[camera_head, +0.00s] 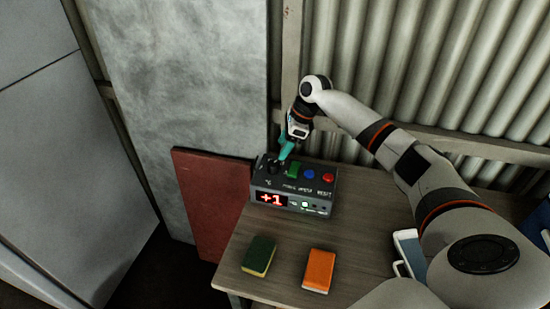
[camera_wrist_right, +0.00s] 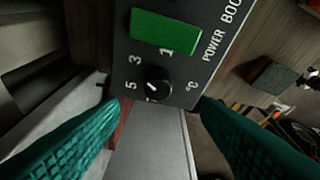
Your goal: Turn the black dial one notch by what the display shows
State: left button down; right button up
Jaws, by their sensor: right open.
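A dark control box (camera_head: 262,183) stands on the wooden bench; its lit red display (camera_head: 271,199) reads +1. The black dial (camera_wrist_right: 157,87) is on the box's top panel, with numbers 1, 3 and 5 around it and a short white pointer mark aimed up-left in the right wrist view, between 3 and 5 or near 5. My right gripper (camera_head: 285,154) is over the dial end of the box, its teal fingers open. In the wrist view the fingers lie left and right of the dial, apart from it. My left gripper is out of view.
A green switch (camera_wrist_right: 165,31), a blue button (camera_head: 309,174) and a red button (camera_head: 328,177) share the panel. A green-and-yellow sponge (camera_head: 259,255) and an orange block (camera_head: 319,270) lie in front. A blue-and-white container (camera_head: 408,250) stands right; corrugated wall (camera_head: 350,45) behind.

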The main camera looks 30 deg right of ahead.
aim_at(274, 163)
jog(key=x, duration=0.6)
jog(key=shift+w+f, duration=0.1)
jog(key=shift+w, duration=0.05)
jog(key=shift+f, duration=0.25)
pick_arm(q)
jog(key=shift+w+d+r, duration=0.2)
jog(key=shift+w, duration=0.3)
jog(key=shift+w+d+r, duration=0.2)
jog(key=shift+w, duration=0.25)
pick_arm(e)
jog(key=shift+w+a+f, duration=0.1)
jog(key=shift+a+f, duration=0.05)
jog(key=shift+f, duration=0.15)
